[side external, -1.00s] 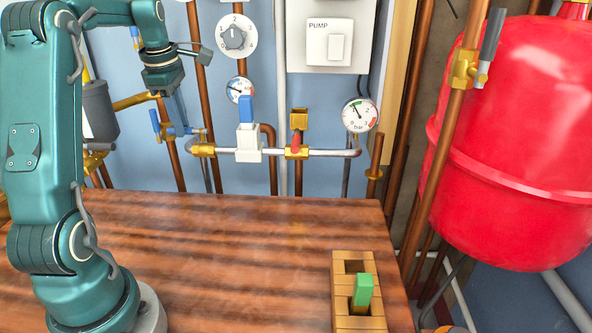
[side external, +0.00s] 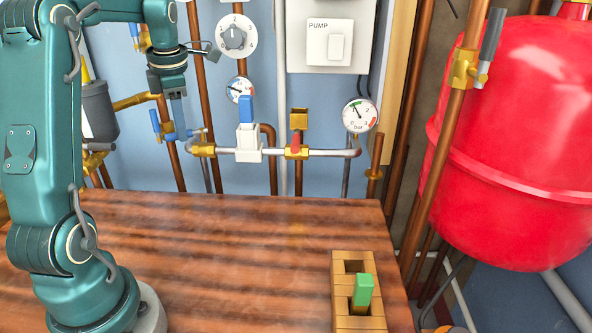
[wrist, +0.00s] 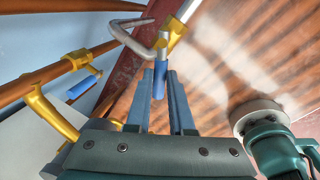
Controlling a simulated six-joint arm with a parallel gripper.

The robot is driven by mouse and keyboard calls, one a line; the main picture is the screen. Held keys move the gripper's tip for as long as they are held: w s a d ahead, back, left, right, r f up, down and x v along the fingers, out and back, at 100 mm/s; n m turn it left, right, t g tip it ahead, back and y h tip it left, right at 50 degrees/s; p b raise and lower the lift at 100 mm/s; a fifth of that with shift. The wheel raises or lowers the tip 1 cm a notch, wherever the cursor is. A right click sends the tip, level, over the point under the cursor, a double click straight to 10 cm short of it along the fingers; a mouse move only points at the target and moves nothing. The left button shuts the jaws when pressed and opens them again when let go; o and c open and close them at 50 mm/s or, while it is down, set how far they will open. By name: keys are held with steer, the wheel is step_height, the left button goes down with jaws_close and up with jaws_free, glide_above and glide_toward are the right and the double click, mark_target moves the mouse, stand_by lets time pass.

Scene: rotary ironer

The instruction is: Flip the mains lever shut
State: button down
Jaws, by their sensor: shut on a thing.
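A lever with a blue sleeve (wrist: 160,70) stands out on a grey stem from a brass valve (wrist: 172,32) in the wrist view. My gripper (wrist: 160,82) is shut on the blue sleeve, with one finger on each side. In the side view my gripper (side external: 178,128) points down at the left end of the grey horizontal pipe, beside the brass valve (side external: 204,150). The fingers hide most of the lever there. No label for the mains lever is readable.
Another blue-handled valve shows at the left in the wrist view (wrist: 84,87). To the right along the pipe are a white block with a blue rocker (side external: 247,128), a red-handled valve (side external: 296,147) and a gauge (side external: 360,115). The wooden table (side external: 200,240) is mostly clear.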

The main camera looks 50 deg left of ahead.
steer(key=shift+w+d+r+n+g, duration=0.1)
steer(key=shift+d+n+g, duration=0.25)
steer(key=shift+n, duration=0.9)
steer(key=shift+w+d+f+n+g, duration=0.1)
steer(key=shift+d+n, duration=0.4)
steer(key=shift+n, duration=0.7)
steer(key=shift+w+d+r+n+g, duration=0.1)
steer(key=shift+d+n+g, duration=0.25)
steer(key=shift+n, duration=0.9)
steer(key=shift+d, duration=0.1)
steer(key=c, duration=0.8)
jaws_free()
steer(key=shift+v, duration=2.5)
